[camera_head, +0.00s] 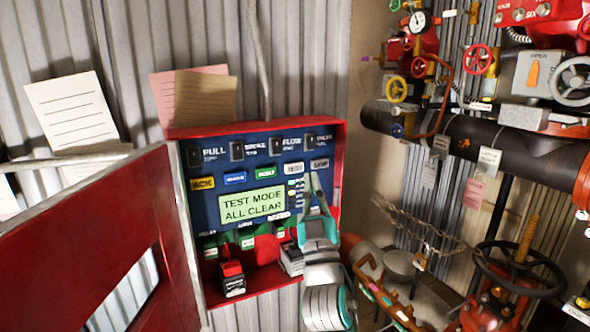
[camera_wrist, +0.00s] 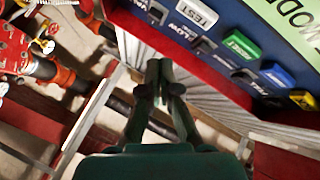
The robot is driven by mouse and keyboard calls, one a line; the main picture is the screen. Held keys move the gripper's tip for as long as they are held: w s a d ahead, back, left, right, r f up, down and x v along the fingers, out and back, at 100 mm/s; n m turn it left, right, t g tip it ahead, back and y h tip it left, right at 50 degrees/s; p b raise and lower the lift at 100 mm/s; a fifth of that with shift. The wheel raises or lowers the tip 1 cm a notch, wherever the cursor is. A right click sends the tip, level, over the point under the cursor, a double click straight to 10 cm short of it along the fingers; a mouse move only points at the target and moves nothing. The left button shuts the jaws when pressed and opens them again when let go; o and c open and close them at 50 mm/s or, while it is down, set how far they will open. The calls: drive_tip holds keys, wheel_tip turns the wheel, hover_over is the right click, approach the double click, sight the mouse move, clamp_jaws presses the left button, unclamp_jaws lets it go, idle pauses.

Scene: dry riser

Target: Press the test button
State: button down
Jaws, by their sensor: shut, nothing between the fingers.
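The white TEST button (camera_wrist: 197,12) is at the top of the wrist view, on the blue face of the red alarm panel. In the head view, the white button right of the green one (camera_head: 293,168) appears to be it; its lettering is too small to read there. My gripper (camera_head: 315,177) is in front of the panel's right part, just below the button row. It is shut and empty, its fingertips (camera_wrist: 165,64) together. In the wrist view they are apart from the TEST button in the picture. The display (camera_head: 252,204) reads "TEST MODE ALL CLEAR".
The panel's red door (camera_head: 110,235) stands open at the left. Green, blue and yellow buttons (camera_wrist: 277,75) lie in the same row as TEST. Pipes (camera_head: 450,130), valves and a handwheel (camera_head: 519,268) crowd the right. Paper notes (camera_head: 72,108) hang on the corrugated wall.

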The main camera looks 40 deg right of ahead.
drive_tip(key=shift+w+d, duration=0.2)
drive_tip(key=shift+w, duration=0.55)
drive_tip(key=shift+w+d, duration=0.25)
drive_tip(key=shift+w, duration=0.55)
drive_tip(key=shift+w+d, duration=0.2)
drive_tip(key=shift+w, duration=0.55)
drive_tip(key=shift+w, duration=0.15)
drive_tip(key=shift+w+d, duration=0.1)
drive_tip(key=shift+w, duration=0.1)
drive_tip(key=shift+w+d, duration=0.15)
drive_tip(key=shift+w, duration=0.35)
idle(0.6)
drive_tip(key=shift+s, duration=0.1)
drive_tip(key=shift+s+a, duration=0.25)
drive_tip(key=shift+s, duration=0.55)
drive_tip(key=shift+s+a, duration=0.25)
drive_tip(key=shift+s, duration=0.55)
drive_tip(key=shift+s+a, duration=0.2)
drive_tip(key=shift+s, duration=0.6)
drive_tip(key=shift+s+a, duration=0.25)
drive_tip(key=shift+s, duration=0.55)
